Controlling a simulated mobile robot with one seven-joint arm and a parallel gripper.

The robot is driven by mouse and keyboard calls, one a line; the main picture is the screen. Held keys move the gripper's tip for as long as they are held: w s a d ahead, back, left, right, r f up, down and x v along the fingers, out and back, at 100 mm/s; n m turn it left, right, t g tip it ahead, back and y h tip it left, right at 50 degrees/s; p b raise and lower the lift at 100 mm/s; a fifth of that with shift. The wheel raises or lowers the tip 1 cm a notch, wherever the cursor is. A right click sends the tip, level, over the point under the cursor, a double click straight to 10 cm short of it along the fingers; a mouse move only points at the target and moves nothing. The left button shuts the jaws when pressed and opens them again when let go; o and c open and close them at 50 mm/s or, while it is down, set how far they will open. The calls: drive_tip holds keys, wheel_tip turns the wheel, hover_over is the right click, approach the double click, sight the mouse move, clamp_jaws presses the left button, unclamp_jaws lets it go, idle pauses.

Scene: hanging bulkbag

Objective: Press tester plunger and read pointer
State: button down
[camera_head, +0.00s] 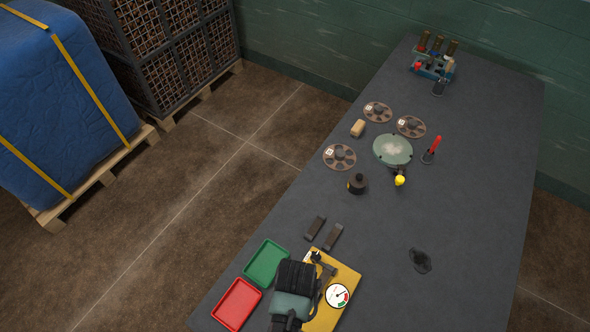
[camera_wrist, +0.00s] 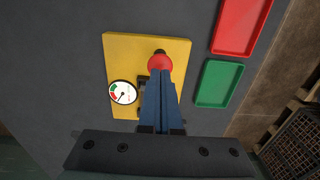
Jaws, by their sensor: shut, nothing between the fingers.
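The tester is a yellow plate (camera_head: 345,279) with a white dial (camera_head: 337,296) at the near end of the bench. In the wrist view, the yellow plate (camera_wrist: 178,55) carries the dial (camera_wrist: 122,93) on its left and a red plunger knob (camera_wrist: 159,63) with a dark end (camera_wrist: 160,52). My gripper (camera_wrist: 160,77) is shut and empty, its blue fingers overlapping the lower edge of the knob; I cannot tell whether they touch. In the head view my arm hides the knob and fingertips. The dial has green and red bands; the pointer's exact reading is too small to tell.
A green tray (camera_head: 267,263) and a red tray (camera_head: 237,304) lie left of the tester. Two dark bars (camera_head: 324,232) lie beyond it. Discs, a round green plate (camera_head: 393,149) and a tool rack (camera_head: 433,64) stand farther back. The bench's right side is mostly clear.

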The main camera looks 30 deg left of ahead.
drive_tip(key=shift+f, duration=0.2)
drive_tip(key=shift+f+b, duration=1.25)
drive_tip(key=shift+f, duration=0.4)
drive_tip(key=shift+r, duration=0.1)
wheel_tip(320, 180, up, 9)
drive_tip(key=p, duration=0.9)
idle(0.3)
